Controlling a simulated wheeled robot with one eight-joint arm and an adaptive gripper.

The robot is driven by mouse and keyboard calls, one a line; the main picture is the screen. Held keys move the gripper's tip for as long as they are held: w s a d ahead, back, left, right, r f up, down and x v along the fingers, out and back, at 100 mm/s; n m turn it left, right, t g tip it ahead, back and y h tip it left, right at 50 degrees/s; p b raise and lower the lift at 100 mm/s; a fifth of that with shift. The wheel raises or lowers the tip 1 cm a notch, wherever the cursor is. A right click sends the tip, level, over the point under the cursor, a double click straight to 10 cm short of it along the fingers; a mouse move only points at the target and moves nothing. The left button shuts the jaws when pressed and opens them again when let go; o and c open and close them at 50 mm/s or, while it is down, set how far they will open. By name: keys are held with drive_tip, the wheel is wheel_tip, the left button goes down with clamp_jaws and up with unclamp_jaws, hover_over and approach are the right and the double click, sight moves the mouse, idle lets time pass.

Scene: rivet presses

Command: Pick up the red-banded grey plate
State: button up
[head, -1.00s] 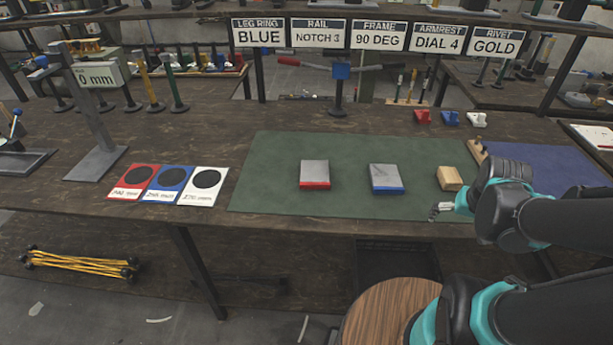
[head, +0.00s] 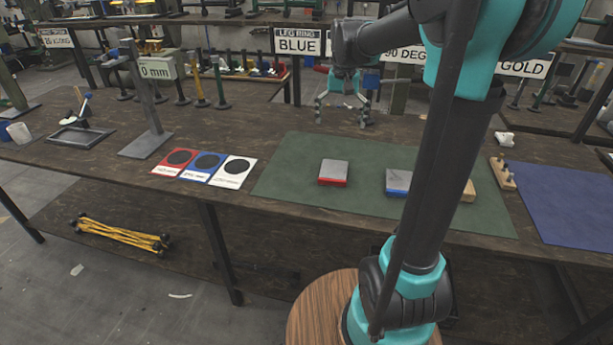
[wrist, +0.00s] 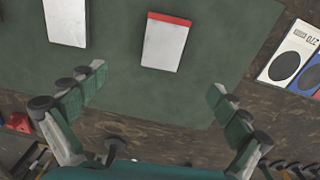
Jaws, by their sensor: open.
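The red-banded grey plate (head: 333,172) lies flat on the green mat (head: 285,180), its red edge towards the bench front. In the wrist view the plate (wrist: 165,43) is beyond the fingertips, roughly midway between them sideways, with its red band at the far side. A blue-banded grey plate (head: 398,182) lies to its right, partly behind my arm; in the wrist view a pale plate (wrist: 66,22) is at the upper left. My gripper (head: 343,112) points down above the back of the bench, behind the red-banded plate. In the wrist view my gripper (wrist: 158,80) is open and empty.
Red, blue and white cards (head: 208,166) lie left of the mat. A post with a mm display (head: 150,110) stands behind them. A wooden block (head: 468,191) is partly hidden by my arm. A blue mat (head: 570,205) lies at the right. Hanging signs (head: 298,42) are near my wrist.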

sight(334, 170)
drive_tip(key=f, duration=1.1)
drive_tip(key=a+f, duration=0.1)
drive_tip(key=f, duration=0.5)
drive_tip(key=shift+w, duration=0.25)
drive_tip(key=c, duration=1.8)
drive_tip(key=shift+r, duration=0.1)
drive_tip(key=shift+c, duration=0.2)
